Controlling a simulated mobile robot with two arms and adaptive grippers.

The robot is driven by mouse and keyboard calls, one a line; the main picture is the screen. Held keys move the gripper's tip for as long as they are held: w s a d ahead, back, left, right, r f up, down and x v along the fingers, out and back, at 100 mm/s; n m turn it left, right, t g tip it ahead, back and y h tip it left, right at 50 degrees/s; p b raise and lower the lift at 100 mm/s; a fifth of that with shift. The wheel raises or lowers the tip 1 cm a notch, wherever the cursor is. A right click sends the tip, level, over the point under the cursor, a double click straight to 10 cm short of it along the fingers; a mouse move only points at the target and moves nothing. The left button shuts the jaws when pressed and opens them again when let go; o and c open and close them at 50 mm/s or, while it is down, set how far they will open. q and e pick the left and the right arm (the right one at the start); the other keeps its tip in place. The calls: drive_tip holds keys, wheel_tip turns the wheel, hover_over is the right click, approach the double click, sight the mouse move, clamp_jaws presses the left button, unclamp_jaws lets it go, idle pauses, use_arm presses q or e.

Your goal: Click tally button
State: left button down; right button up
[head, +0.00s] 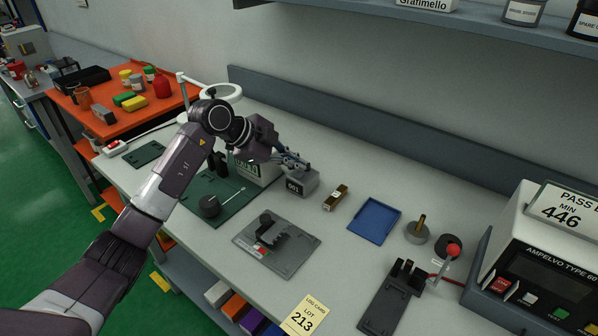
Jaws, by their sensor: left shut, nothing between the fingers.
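My left gripper (299,163) reaches in from the left and is shut and empty. Its fingertips are right over the top of the tally counter; I cannot tell whether they touch it. The tally button is not clearly visible, as the fingers cover the top of the box. My right gripper is out of view.
A green mat (233,214) lies left of the counter, a grey fixture plate (290,262) in front. A small brass block (335,198) and a blue tray (374,221) are to the right. A white tester (540,262) stands far right. A shelf (480,30) overhangs the back.

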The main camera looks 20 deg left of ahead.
sight(296, 175)
use_arm(q)
wheel_tip(296, 175, up, 5)
drive_tip(key=p, duration=0.5)
idle(0.8)
